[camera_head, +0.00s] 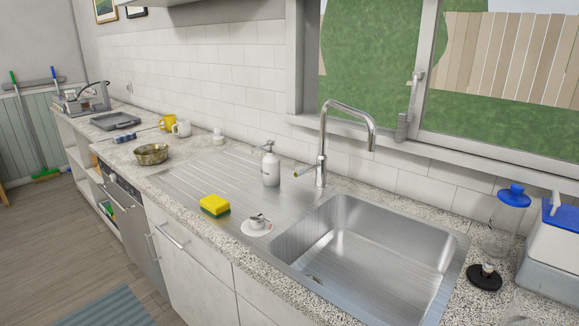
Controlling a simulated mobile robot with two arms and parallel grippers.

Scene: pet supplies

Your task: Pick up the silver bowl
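A small round metal bowl (151,154) stands upright on the speckled counter, left of the sink's ribbed drainboard. It looks silver with a brownish-gold tint, and its inside looks empty. No other bowl shows. Neither of my grippers is in view.
A yellow-green sponge (214,205) and a white sink plug (257,226) lie between the bowl and the sink basin (365,245). A soap bottle (270,167) and tap (322,150) stand behind. Mugs (181,128) and a dark tray (115,121) are beyond the bowl. Floor is open at left.

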